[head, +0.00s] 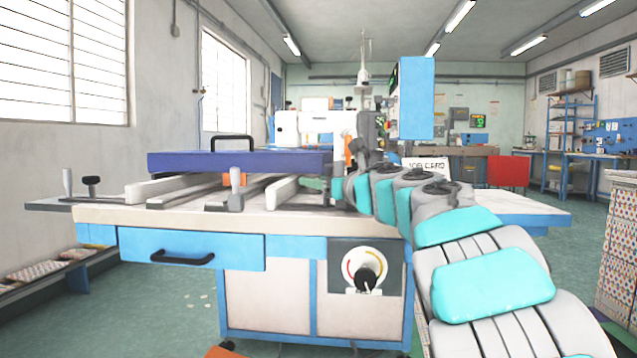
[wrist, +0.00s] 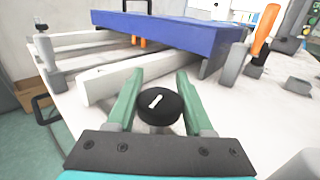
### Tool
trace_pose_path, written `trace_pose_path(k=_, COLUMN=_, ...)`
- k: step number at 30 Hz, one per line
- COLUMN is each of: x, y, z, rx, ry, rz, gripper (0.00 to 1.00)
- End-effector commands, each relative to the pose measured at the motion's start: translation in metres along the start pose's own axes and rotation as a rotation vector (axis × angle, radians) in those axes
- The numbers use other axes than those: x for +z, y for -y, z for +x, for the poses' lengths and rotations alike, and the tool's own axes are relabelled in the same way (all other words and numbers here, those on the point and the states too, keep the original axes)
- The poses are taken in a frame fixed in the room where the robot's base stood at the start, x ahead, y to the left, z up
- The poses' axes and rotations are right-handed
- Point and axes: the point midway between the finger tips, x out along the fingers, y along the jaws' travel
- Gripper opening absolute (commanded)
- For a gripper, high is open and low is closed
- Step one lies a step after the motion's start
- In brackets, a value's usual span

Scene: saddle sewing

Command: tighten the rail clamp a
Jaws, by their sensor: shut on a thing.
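A round black knob (wrist: 158,103) with a white pointer mark on its top stands near the end of a white rail (wrist: 140,78) in the wrist view. It looks like a rail clamp knob, but no letter on it can be read. My gripper (wrist: 155,90) has one green finger on each side of the knob and is shut on it. In the head view my gripper (head: 318,185) is at the right end of the rails, and the knob there is hidden. Another black knob (head: 91,181) stands at the table's left end.
A dark blue slab (head: 240,162) with a black handle lies across the rails. A grey lever (head: 236,182) stands at the front edge. An orange-handled lever (wrist: 265,30) is at the right in the wrist view. A dial (head: 365,268) is below the tabletop.

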Motion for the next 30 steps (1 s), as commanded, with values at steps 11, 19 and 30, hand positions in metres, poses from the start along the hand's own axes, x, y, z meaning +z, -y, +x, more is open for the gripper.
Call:
trace_pose_path(k=11, x=0.0000, y=-0.0001, z=-0.0001, rx=0.000, ry=0.000, rz=0.000, gripper=0.00)
trace_pose_path(k=19, x=0.0010, y=0.0006, z=-0.0006, rx=-0.031, ry=0.000, rz=-0.002, gripper=0.00)
trace_pose_path(k=30, x=0.0041, y=0.0074, z=-0.0021, rx=-0.250, ry=-0.001, rz=-0.004, gripper=0.00)
